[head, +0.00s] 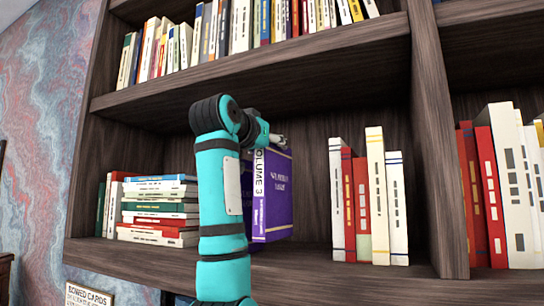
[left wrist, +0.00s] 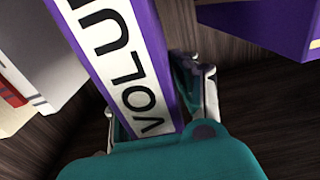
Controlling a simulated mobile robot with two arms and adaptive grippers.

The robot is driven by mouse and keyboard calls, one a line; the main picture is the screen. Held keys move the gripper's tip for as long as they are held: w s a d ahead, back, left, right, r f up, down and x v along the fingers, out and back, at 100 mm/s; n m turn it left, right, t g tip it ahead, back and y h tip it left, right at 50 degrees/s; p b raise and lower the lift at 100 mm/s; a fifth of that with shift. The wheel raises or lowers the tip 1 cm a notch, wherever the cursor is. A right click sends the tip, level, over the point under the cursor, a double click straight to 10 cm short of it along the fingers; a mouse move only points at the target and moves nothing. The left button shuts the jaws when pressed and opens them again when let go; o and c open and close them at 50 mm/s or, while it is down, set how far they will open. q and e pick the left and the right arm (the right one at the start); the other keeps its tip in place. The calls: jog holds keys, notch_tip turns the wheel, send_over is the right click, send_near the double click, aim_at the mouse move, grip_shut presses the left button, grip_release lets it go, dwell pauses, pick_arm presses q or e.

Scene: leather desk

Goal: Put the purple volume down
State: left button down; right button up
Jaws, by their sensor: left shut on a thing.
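The purple volume (head: 279,196) has gold lettering on its cover and a white spine label reading VOLUME 3. It is upright in the middle shelf, between a flat stack and standing books. My left gripper (head: 276,138) is at its top end, partly hidden behind my own arm. In the left wrist view the volume's spine (left wrist: 118,62) runs down between the fingers of my left gripper (left wrist: 160,112), which is shut on it. Whether its lower edge touches the shelf board is unclear. My right gripper is not in view.
A stack of flat books (head: 158,208) lies to the left. White and red books (head: 377,195) stand to the right, with a gap before them. The upper shelf (head: 300,52) is above. Another purple surface (left wrist: 265,22) shows at upper right in the left wrist view.

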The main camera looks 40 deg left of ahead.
aim_at(272, 160)
pick_arm(q)
jog(key=shift+f, duration=1.7)
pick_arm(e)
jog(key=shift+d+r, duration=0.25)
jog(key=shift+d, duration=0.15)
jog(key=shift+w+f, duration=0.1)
pick_arm(q)
jog(key=c, duration=1)
grip_release()
jog(key=shift+f, duration=0.1)
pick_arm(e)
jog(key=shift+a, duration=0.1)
